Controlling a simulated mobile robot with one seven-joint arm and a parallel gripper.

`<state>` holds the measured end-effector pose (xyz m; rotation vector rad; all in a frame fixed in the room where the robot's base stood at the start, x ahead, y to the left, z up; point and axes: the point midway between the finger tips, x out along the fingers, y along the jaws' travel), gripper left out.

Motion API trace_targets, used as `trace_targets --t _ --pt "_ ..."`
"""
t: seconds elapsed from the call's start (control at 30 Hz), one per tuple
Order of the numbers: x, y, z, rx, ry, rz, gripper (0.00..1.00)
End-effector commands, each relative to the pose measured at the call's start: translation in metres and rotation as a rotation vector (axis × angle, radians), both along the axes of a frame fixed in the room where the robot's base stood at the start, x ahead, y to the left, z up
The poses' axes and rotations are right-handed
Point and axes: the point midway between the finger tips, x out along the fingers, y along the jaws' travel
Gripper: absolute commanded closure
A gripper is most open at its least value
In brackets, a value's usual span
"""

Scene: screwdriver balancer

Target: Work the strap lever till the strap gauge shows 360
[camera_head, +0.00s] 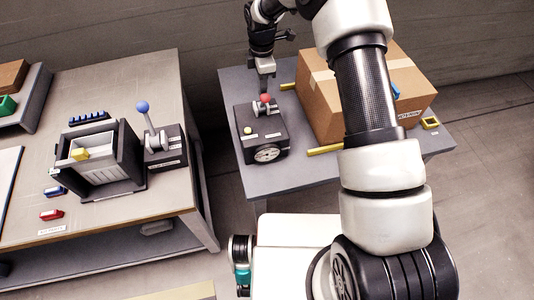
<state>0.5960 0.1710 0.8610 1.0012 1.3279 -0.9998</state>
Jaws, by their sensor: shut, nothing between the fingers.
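A lever with a red knob (265,98) rises from the back of the box top. My gripper (265,70) is shut and empty, pointing down just above and behind the red knob. I cannot tell whether it touches the knob. A second lever with a blue knob (142,107) stands on another dark box (163,146) on the left table.
A large cardboard carton (325,110) stands right of the gauge box, with yellow strips (325,150) beside it. The left table (150,85) holds a dark bin (100,165) and small coloured blocks. A gap separates the tables.

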Motion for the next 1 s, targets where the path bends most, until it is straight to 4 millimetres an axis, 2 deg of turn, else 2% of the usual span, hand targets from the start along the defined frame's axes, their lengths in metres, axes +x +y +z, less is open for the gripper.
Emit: trace_targets --t 0.03,0.17,0.83,1.0 --pt "-0.004 -0.001 0.0 -0.001 0.003 0.0 1.0" --pt "0.002 0.001 -0.001 -0.001 0.002 0.0 1.0" --pt "0.08 0.024 -0.003 0.0 0.0 0.0 1.0" --pt "0.091 0.026 -0.001 -0.001 0.002 0.0 1.0"
